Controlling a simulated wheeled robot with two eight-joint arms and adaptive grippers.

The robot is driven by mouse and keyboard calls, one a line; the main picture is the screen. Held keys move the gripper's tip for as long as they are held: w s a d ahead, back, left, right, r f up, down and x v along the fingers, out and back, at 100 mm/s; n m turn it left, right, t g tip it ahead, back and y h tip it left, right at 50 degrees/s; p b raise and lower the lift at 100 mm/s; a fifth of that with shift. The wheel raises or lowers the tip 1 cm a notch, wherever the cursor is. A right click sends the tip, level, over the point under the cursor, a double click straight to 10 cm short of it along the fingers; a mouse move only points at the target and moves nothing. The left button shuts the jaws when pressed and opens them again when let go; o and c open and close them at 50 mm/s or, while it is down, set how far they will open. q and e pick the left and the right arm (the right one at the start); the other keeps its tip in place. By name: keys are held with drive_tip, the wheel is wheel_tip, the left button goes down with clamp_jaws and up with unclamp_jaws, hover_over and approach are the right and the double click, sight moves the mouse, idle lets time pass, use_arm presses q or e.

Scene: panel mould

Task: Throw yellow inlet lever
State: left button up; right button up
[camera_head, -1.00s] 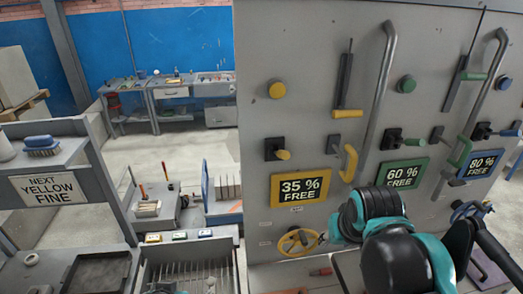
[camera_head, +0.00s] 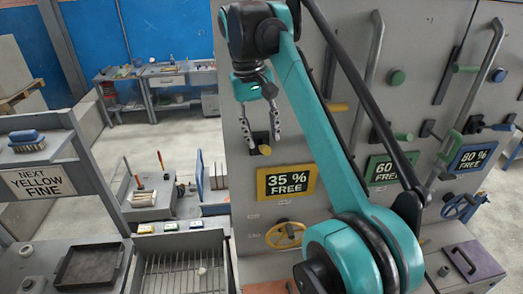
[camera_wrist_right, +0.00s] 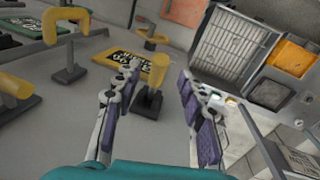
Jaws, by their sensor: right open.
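A small lever with a yellow knob (camera_head: 265,150) sits on a dark base on the grey panel, above left of the yellow "35 % FREE" sign (camera_head: 287,182). My right gripper (camera_head: 262,136) is open, with its fingers pointing down on either side of this lever. In the right wrist view, the yellow-knobbed lever (camera_wrist_right: 156,70) shows between the two open fingers (camera_wrist_right: 160,78). I cannot tell whether either finger touches it. A longer yellow handle (camera_head: 338,107) in a slot is partly hidden by my right arm. My left gripper is not in view.
A curved yellow handle (camera_wrist_right: 66,24) stands out from the panel beside the right gripper. A yellow handwheel (camera_head: 285,235) is below the sign. Green and blue levers and pipes fill the panel's right. A ribbed tray (camera_head: 185,272) stands at lower left.

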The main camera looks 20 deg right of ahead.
sight(265, 146)
drive_tip(key=f, duration=0.3)
drive_tip(key=d+f, duration=0.1)
drive_tip(key=f, duration=0.1)
drive_tip(key=shift+w, duration=0.15)
drive_tip(key=shift+f, duration=0.2)
drive_tip(key=shift+s, duration=0.2)
clamp_jaws()
